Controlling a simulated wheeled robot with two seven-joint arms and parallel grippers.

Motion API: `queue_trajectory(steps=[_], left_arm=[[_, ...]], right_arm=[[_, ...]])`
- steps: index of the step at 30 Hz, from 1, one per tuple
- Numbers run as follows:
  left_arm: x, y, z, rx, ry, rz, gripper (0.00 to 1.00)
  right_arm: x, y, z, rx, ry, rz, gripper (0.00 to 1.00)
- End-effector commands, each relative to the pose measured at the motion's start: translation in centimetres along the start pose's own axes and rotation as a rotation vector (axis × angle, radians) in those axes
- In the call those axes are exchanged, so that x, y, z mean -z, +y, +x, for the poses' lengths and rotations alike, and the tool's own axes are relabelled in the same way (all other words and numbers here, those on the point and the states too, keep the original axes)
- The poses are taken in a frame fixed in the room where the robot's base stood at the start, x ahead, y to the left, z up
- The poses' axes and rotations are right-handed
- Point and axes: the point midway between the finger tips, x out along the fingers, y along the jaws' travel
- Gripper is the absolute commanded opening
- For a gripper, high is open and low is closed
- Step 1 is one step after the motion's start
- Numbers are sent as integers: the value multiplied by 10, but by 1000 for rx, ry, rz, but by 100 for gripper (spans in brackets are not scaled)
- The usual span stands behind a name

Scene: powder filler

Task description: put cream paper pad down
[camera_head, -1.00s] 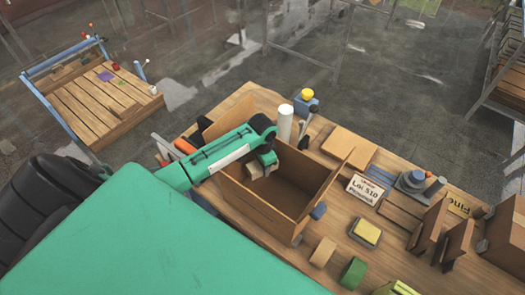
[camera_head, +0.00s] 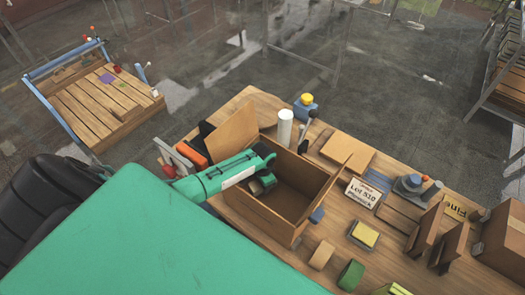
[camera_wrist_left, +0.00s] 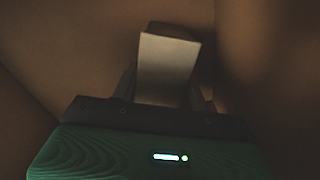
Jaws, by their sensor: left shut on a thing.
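The cream paper pad (camera_wrist_left: 168,66) is held between the fingers of my left gripper (camera_wrist_left: 165,95) in the left wrist view. In the head view my left gripper (camera_head: 263,184) reaches down inside the open cardboard box (camera_head: 265,208), by its left side. The pad is largely hidden there by the gripper and arm. The brown box walls surround the pad in the wrist view; I cannot tell whether it touches the bottom. My right gripper is not in view.
The box stands on a wooden table (camera_head: 300,258) with its flaps open. A white cylinder (camera_head: 285,127) and a yellow-topped blue item (camera_head: 306,104) stand behind it.

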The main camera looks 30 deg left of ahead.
Motion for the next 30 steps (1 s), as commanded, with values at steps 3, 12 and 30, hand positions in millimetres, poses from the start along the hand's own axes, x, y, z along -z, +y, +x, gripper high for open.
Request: queue_trajectory(steps=[3, 12, 30], left_arm=[[0, 0, 0, 0, 0, 0, 23], [0, 0, 2, 0, 0, -1, 66], [0, -1, -34, 1, 4, 0, 66]], right_arm=[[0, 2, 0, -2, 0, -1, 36], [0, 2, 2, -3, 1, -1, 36], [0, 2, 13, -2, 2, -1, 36]])
